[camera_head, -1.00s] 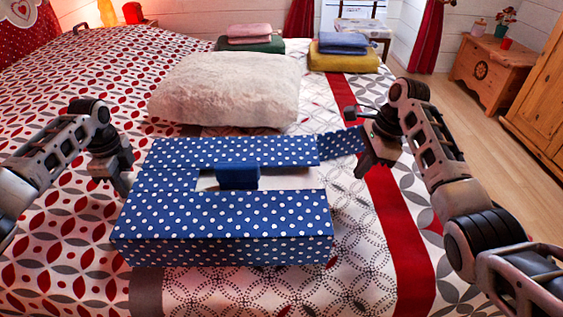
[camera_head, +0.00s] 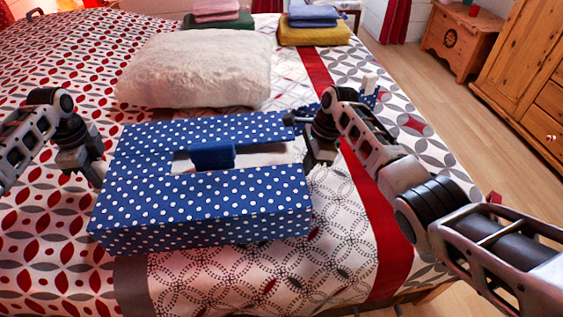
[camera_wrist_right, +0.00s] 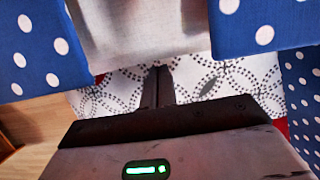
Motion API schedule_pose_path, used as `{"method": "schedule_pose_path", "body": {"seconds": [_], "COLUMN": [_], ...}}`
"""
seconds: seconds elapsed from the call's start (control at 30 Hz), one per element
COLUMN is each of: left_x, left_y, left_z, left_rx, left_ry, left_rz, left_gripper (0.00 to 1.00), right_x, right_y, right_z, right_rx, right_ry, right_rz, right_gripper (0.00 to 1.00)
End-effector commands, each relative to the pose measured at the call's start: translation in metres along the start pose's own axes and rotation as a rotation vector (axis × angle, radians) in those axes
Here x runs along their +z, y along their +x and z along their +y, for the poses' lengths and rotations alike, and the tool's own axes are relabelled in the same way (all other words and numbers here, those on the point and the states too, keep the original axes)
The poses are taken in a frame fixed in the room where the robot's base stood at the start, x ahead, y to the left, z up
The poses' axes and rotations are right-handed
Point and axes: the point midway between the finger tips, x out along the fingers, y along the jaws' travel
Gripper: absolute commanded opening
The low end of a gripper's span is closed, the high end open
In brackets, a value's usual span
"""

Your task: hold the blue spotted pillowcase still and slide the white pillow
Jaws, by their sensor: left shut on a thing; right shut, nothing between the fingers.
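The blue spotted pillowcase (camera_head: 205,207) lies on the bed like a box, with an opening along its top. A white surface, likely the white pillow, shows in the opening (camera_head: 262,158) and between two blue panels in the right wrist view (camera_wrist_right: 140,25). A plain blue block (camera_head: 212,156) sits in the opening. My left gripper (camera_head: 97,172) is shut on the pillowcase's left edge; its fingertips are partly hidden. My right gripper (camera_head: 312,158) is shut and empty beside the case's right end; its fingers (camera_wrist_right: 158,85) point toward the white surface.
A fluffy cream pillow (camera_head: 195,68) lies behind the pillowcase. Folded towels (camera_head: 316,33) stand at the bed's far edge. A blue spotted piece (camera_head: 369,98) shows beyond my right arm. A wooden chest (camera_head: 458,40) and wardrobe stand at the right. The bed front is clear.

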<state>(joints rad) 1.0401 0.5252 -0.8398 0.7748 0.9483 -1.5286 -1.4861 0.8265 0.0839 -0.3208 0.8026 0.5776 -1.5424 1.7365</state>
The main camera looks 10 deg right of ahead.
Motion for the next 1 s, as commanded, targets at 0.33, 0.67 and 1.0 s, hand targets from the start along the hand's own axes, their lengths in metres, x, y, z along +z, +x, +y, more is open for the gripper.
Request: {"method": "schedule_pose_path", "body": {"seconds": [0.33,0.67,1.0], "left_x": [0.0,0.0,0.0], "left_y": [0.0,0.0,0.0], "left_z": [0.0,0.0,0.0], "left_rx": [0.0,0.0,0.0], "left_ry": [0.0,0.0,0.0], "left_rz": [-0.002,-0.002,-0.002], "left_gripper": [0.05,0.05,0.05], "right_x": [0.021,0.018,-0.019], "right_y": [0.006,0.005,-0.025], "right_z": [0.0,0.0,-0.002], "right_rx": [0.001,0.0,-0.006], "right_ry": [-0.001,0.0,-0.003], "right_rz": [-0.001,0.0,-0.001], "right_gripper": [0.0,0.0,0.0]}}
